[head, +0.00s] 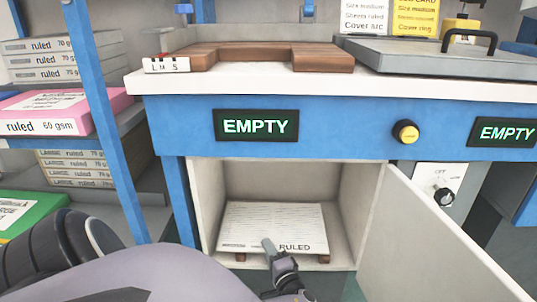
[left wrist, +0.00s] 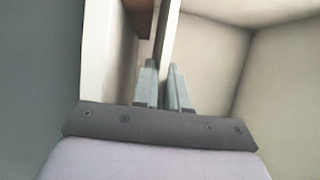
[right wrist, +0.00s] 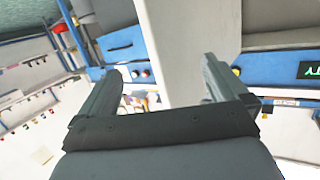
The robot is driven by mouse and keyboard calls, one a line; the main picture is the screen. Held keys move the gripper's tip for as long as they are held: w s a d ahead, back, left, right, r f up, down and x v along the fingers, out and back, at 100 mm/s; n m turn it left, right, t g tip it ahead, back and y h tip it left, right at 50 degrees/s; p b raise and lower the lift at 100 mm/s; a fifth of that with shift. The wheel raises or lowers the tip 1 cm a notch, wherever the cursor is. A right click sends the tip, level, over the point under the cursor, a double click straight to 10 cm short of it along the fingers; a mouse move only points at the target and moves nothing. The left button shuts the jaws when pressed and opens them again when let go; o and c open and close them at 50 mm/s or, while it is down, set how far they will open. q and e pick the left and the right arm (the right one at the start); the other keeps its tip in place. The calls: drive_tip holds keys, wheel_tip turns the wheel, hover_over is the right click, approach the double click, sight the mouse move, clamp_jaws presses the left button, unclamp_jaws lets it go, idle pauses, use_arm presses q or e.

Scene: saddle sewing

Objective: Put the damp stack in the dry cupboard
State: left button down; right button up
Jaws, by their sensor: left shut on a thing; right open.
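A white paper stack marked RULED (head: 270,222) lies inside the open cupboard (head: 371,200), over brown supports near its floor. My left gripper (head: 270,248) reaches in at the front and is shut on the stack's front edge. In the left wrist view my left gripper's fingers (left wrist: 160,85) close on a thin pale edge of the stack (left wrist: 166,35). The cupboard door (head: 425,240) stands open to the right. My right gripper (right wrist: 162,88) is open and empty in the right wrist view, and is out of the head view. I cannot tell dampness by sight.
A green-lit EMPTY sign (head: 255,126) and a yellow knob (head: 405,132) are on the blue front above. A dial panel (head: 438,188) is beyond the door. Shelves with ruled paper packs (head: 65,60) and a blue post (head: 105,110) stand left. A wooden board (head: 245,52) lies on the counter.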

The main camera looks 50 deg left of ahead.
use_arm(q)
drive_tip(key=shift+f, duration=0.5)
drive_tip(key=c, duration=1.6)
unclamp_jaws()
drive_tip(key=shift+f, duration=0.15)
drive_tip(key=o, duration=0.5)
drive_tip(key=shift+c, duration=0.2)
